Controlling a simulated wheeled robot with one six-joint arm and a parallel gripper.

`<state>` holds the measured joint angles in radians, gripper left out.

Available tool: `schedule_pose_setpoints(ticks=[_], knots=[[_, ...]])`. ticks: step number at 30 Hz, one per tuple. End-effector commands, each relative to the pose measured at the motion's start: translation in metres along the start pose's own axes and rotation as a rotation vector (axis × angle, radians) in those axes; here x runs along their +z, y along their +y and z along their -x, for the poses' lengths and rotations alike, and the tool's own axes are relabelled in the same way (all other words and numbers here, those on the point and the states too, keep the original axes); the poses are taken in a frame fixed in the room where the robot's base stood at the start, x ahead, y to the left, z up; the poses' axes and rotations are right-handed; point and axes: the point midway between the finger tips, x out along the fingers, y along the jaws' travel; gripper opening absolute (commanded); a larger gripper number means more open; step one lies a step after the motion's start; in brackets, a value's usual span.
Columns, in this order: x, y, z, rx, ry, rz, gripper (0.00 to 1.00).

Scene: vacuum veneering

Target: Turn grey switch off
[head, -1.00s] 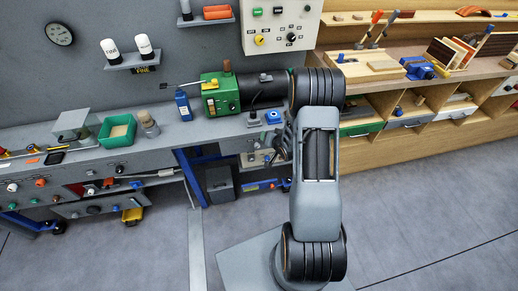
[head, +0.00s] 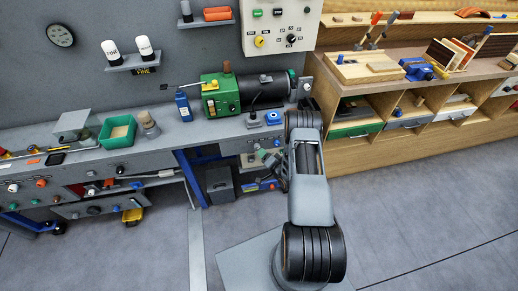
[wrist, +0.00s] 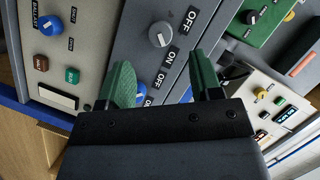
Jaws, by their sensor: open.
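In the wrist view a round grey switch (wrist: 161,34) sits on a dark grey panel (wrist: 135,38), with OFF and ON printed to its right. I cannot tell for sure which word its pointer mark faces. A blue switch (wrist: 140,93) with its own OFF and ON words is below it on the same panel, partly behind a finger. My gripper (wrist: 160,60) is open, its two green fingers apart and nothing between them. The grey switch shows just beyond the gap between the fingertips. In the head view my gripper (head: 268,160) is small, by the bench front.
In the wrist view, a panel at left has a blue BALLAST knob (wrist: 50,25), a brown button (wrist: 41,63) and a teal button (wrist: 72,76). A green panel (wrist: 262,22) is at upper right. A white panel (wrist: 265,105) with a yellow knob is at right.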

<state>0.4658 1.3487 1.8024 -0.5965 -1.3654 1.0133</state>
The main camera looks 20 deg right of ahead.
Motion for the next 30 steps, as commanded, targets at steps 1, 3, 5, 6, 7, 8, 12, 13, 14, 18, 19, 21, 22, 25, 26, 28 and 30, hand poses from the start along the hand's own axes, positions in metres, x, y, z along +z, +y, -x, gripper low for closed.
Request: schedule_pose_setpoints(ticks=[1,3,5,6,7,8,12,13,14,18,19,21,22,25,26,28,30], knots=[[0.001,-0.001,-0.01,-0.003,-0.002,0.002,0.59],[0.001,-0.001,-0.022,-0.002,-0.001,0.002,0.59],[0.001,-0.001,-0.032,-0.002,-0.002,0.002,0.59],[0.001,-0.001,-0.037,-0.002,-0.001,0.002,0.59],[0.001,-0.001,-0.041,-0.002,0.0,0.002,0.59],[0.001,-0.001,-0.045,-0.001,-0.001,0.001,0.59],[0.001,0.0,-0.058,0.0,-0.001,0.001,0.59],[0.001,0.0,-0.059,0.0,-0.001,0.001,0.59],[0.0,0.0,-0.061,0.0,-0.001,0.002,0.59],[0.001,0.0,-0.065,0.0,0.0,0.001,0.59],[0.001,0.0,-0.066,0.001,0.0,0.0,0.59],[0.001,0.0,-0.066,0.001,0.0,0.0,0.59],[0.001,0.0,-0.066,0.001,0.0,0.0,0.59],[0.001,0.0,-0.066,0.001,0.0,0.0,0.59],[0.001,0.0,-0.066,0.001,0.0,0.0,0.59],[0.001,0.0,-0.066,0.001,0.0,0.0,0.53],[0.001,0.0,-0.066,0.001,0.0,0.0,0.47]])
